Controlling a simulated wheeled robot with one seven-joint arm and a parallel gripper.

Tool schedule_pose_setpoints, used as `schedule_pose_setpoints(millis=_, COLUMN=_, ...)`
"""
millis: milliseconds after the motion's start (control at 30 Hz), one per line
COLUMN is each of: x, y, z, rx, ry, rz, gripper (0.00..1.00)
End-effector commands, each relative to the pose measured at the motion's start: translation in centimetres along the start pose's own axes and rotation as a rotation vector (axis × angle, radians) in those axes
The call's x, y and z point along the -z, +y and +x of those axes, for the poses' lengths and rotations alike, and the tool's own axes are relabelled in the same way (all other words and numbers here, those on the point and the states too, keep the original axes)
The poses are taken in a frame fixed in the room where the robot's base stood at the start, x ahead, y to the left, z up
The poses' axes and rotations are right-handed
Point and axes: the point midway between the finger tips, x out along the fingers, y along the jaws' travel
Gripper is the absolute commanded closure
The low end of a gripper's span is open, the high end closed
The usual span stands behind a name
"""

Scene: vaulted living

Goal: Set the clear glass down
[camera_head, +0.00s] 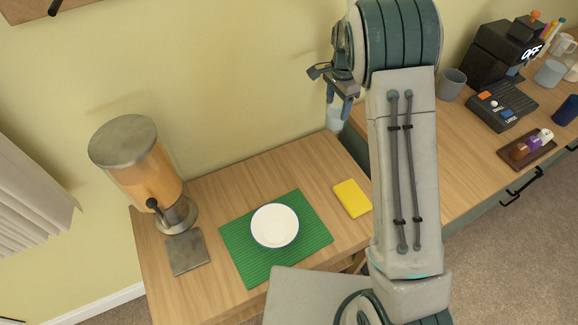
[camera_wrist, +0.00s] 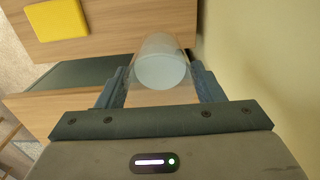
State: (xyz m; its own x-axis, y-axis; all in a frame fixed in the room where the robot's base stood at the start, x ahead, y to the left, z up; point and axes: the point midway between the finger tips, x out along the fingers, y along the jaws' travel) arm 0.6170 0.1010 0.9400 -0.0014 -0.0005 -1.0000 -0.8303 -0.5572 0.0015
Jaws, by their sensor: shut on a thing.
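The clear glass (camera_wrist: 160,70) is between the two fingers of my gripper (camera_wrist: 160,88) in the wrist view, with one finger on each side. In the head view my gripper (camera_head: 338,92) is near the wall, and the glass (camera_head: 334,118) hangs below its fingers, partly see-through. The glass is over or near the back right corner of the low wooden table (camera_head: 215,300), by the gap to the longer counter. I cannot tell its exact height above the surface.
A dispenser (camera_head: 148,165) stands at left. The counter (camera_head: 455,150) at right holds a grey cup (camera_head: 452,85) and a dark machine (camera_head: 495,55).

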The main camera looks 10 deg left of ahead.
Motion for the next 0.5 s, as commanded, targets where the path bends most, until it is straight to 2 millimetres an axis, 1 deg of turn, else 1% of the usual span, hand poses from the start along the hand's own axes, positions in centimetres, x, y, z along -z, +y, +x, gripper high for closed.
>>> schedule_pose_setpoints(millis=33, x=-1.4, y=0.3, z=0.5, rx=-0.003, ry=-0.003, rz=-0.006, gripper=0.89)
schedule_pose_setpoints(millis=100, x=-3.0, y=0.8, z=1.4, rx=-0.003, ry=-0.002, rz=-0.006, gripper=0.89)
schedule_pose_setpoints(millis=300, x=-6.9, y=1.9, z=3.9, rx=-0.001, ry=-0.001, rz=-0.005, gripper=0.89)
schedule_pose_setpoints(millis=400, x=-8.1, y=2.3, z=4.8, rx=-0.001, ry=-0.001, rz=-0.004, gripper=0.89)
schedule_pose_setpoints(millis=500, x=-8.7, y=2.4, z=5.2, rx=0.001, ry=0.0, rz=-0.003, gripper=0.89)
